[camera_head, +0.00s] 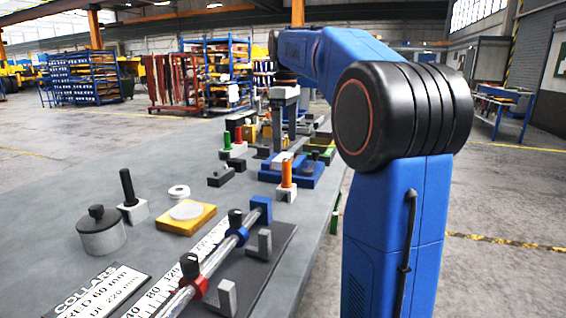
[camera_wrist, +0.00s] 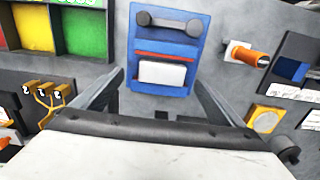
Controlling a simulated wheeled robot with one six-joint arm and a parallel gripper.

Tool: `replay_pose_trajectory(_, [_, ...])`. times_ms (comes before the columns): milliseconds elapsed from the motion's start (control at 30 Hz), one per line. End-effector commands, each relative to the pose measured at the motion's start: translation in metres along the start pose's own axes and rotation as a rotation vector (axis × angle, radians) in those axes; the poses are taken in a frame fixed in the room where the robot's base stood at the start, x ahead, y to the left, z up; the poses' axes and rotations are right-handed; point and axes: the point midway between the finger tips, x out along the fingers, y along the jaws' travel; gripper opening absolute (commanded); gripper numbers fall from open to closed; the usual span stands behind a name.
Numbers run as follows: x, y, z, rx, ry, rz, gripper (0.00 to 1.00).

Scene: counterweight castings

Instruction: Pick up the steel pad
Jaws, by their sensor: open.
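In the wrist view a pale, flat-faced block (camera_wrist: 162,73) sits in a blue fixture (camera_wrist: 146,50), below a red strip; it looks like the steel pad, though I cannot be sure. A dark grey handle-like bar (camera_wrist: 168,23) lies across the fixture's upper part. My gripper (camera_wrist: 160,84) is open, its two fingers apart on either side of the fixture's lower end, with nothing seen between them in contact. In the head view my gripper (camera_head: 284,140) points down over the blue fixture (camera_head: 306,178); the block is not clearly seen there.
An orange-handled tool (camera_head: 287,177) on a pale block stands close to the fixture. A blue-ended measuring rail (camera_head: 238,235), a yellow block with a pale disc (camera_head: 186,212) and a lidded grey pot (camera_head: 100,232) occupy the near bench (camera_head: 150,265). Coloured bins (camera_wrist: 60,28) lie left in the wrist view.

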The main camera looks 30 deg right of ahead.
Motion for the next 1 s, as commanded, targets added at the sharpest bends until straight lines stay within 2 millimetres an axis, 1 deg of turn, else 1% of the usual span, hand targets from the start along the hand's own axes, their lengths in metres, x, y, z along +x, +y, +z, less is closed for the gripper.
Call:
replay_pose_trajectory(133, [0.008,-0.001,-0.001,-0.001,0.000,-0.001,0.92])
replay_pose_trajectory(400, [0.043,-0.005,-0.006,0.000,-0.001,-0.002,0.92])
replay_pose_trajectory(500, [0.051,-0.005,-0.006,0.000,0.000,0.000,0.92])
replay_pose_trajectory(767, [0.054,-0.004,-0.006,0.000,0.000,0.000,0.92])
replay_pose_trajectory(800, [0.054,-0.004,-0.006,0.000,0.000,0.000,0.90])
replay_pose_trajectory(833, [0.054,-0.004,-0.006,0.000,0.000,0.000,0.83])
replay_pose_trajectory(867, [0.054,-0.004,-0.006,0.000,0.000,0.000,0.75])
replay_pose_trajectory(900, [0.054,-0.004,-0.006,0.000,0.000,0.000,0.66])
replay_pose_trajectory(967, [0.054,-0.004,-0.006,0.000,0.000,0.000,0.52])
replay_pose_trajectory(1000, [0.053,-0.004,-0.006,0.000,0.000,0.000,0.42])
